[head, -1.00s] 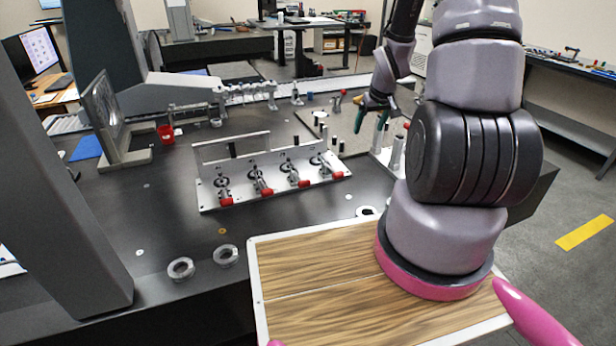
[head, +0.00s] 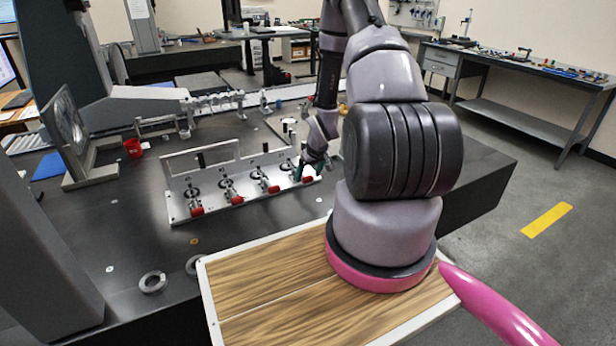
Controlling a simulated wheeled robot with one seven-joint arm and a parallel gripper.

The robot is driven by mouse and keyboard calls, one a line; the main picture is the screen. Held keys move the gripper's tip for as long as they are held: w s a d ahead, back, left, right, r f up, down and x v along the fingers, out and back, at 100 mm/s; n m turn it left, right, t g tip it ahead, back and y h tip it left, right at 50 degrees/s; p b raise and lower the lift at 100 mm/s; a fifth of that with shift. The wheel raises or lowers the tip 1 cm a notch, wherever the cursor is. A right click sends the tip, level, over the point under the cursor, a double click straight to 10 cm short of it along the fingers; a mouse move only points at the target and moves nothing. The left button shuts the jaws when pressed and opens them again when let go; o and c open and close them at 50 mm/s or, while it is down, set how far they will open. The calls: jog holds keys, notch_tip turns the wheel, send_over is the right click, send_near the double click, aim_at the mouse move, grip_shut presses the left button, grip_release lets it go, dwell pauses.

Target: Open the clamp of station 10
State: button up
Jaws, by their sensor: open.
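A metal fixture plate (head: 200,206) with a row of several toggle clamps stands on the dark table in the head view. Each clamp has a red-tipped handle pointing to the front. The rightmost clamp's red tip (head: 307,179) is right beside my gripper (head: 311,168). The other red tips lie to its left, the nearest one (head: 273,189) clear of my gripper. My gripper is open, with dark green fingers pointing down around or just behind the rightmost clamp; I cannot tell whether they touch it. The station numbers are too small to read, and my gripper partly hides that clamp.
A raised frame (head: 205,150) stands along the back of the fixture. A red cup (head: 133,148) and a round-faced stand (head: 68,130) are at the left. Metal rings (head: 152,282) lie near the front edge.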

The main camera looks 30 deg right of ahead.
jog(key=shift+w+f, duration=0.3)
jog(key=shift+f, duration=0.35)
grip_shut()
jog(key=shift+r, duration=0.1)
